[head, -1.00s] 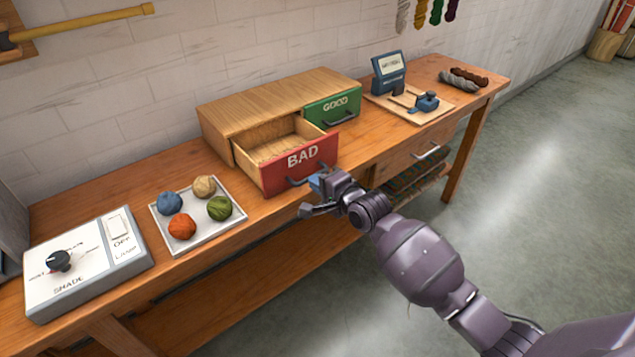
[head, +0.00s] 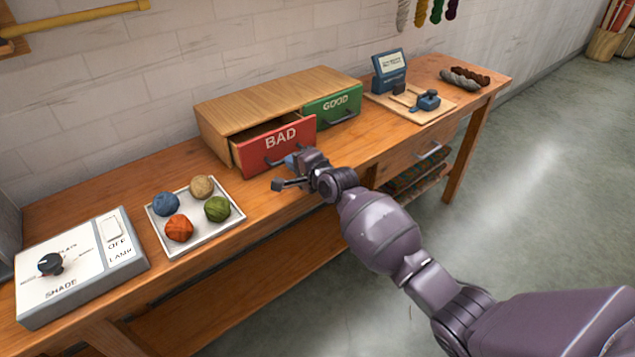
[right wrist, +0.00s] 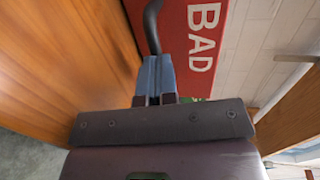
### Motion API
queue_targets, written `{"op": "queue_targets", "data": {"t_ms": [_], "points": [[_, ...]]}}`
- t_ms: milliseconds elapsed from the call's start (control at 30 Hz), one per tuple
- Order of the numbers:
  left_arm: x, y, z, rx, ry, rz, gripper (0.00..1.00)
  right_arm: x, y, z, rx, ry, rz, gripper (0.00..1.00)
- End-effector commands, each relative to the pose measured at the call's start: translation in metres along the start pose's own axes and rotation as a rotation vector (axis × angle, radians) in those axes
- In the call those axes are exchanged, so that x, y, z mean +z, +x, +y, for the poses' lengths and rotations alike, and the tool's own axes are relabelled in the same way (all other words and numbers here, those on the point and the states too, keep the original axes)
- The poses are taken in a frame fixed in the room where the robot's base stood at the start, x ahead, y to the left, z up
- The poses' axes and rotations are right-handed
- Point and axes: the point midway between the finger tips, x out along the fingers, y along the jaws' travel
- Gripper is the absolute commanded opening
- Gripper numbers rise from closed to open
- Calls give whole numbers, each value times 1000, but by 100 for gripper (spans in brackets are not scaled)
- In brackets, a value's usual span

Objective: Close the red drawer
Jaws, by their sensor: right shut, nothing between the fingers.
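The red drawer (head: 266,148), marked BAD, sits at the left of a wooden cabinet (head: 228,117) on the bench. It stands slightly open, its front a little proud of the cabinet, with a dark gap behind its top edge. My right gripper (head: 292,162) is shut and empty, its blue fingertips at the drawer's front by the dark handle. In the right wrist view the shut fingers (right wrist: 155,72) meet the red front (right wrist: 178,40) close beside the handle (right wrist: 151,24). My left gripper is not in view.
The green GOOD drawer (head: 331,106) beside it is shut. A tray (head: 236,221) of wool balls and a control box (head: 90,287) stand to the left.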

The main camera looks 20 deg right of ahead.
Motion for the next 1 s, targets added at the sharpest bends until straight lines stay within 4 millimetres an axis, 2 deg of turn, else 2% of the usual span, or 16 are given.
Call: {"op": "queue_targets", "data": {"t_ms": [33,200,400,1000], "points": [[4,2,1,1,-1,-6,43,0,12,3,4,4,-1,0],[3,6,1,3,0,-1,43,0,38,-2,5,4,-1,0],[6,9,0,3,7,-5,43,-1,55,-8,4,2,0,0],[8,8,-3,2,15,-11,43,-2,60,-18,-9,-1,2,0]]}}
